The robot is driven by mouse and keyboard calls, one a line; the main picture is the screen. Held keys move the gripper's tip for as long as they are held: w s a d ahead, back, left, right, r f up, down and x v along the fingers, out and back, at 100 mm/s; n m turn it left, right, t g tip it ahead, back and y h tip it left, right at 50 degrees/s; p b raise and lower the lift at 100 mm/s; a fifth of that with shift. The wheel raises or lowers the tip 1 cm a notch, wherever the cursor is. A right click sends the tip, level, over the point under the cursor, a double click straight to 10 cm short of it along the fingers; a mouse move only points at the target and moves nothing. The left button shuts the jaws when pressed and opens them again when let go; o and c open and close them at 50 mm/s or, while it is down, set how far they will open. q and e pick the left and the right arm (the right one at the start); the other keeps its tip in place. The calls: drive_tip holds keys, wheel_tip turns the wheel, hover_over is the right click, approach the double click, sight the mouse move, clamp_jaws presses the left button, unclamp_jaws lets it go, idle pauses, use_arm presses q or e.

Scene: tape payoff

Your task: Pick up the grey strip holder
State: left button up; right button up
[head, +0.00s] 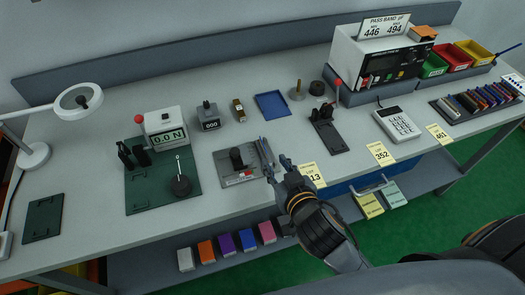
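My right gripper (272,153) is at the plate's right edge, coming from the lower right. Its fingers look apart, with nothing clearly held between them. They hide part of the plate's right side, and I cannot tell whether they touch it. My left gripper is not in view.
A green plate with a force gauge (165,130) stands left of the grey plate. A blue tray (272,104) lies behind it. A black stand (327,131), a keypad device (398,124) and yellow number cards (380,153) are to the right.

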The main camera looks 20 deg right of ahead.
sight(264, 146)
drive_tip(key=x, duration=0.5)
drive_tip(key=shift+w+p, duration=0.2)
drive_tip(key=shift+p, duration=0.1)
drive_tip(key=shift+w+f, duration=0.2)
drive_tip(key=shift+w, duration=0.2)
drive_tip(key=p+x, duration=0.1)
drive_tip(key=x, duration=0.2)
drive_tip(key=shift+w+a+f, duration=0.1)
drive_tip(key=shift+w+f, duration=0.05)
drive_tip(key=shift+w+f+p, duration=0.3)
drive_tip(key=shift+w, duration=0.15)
clamp_jaws()
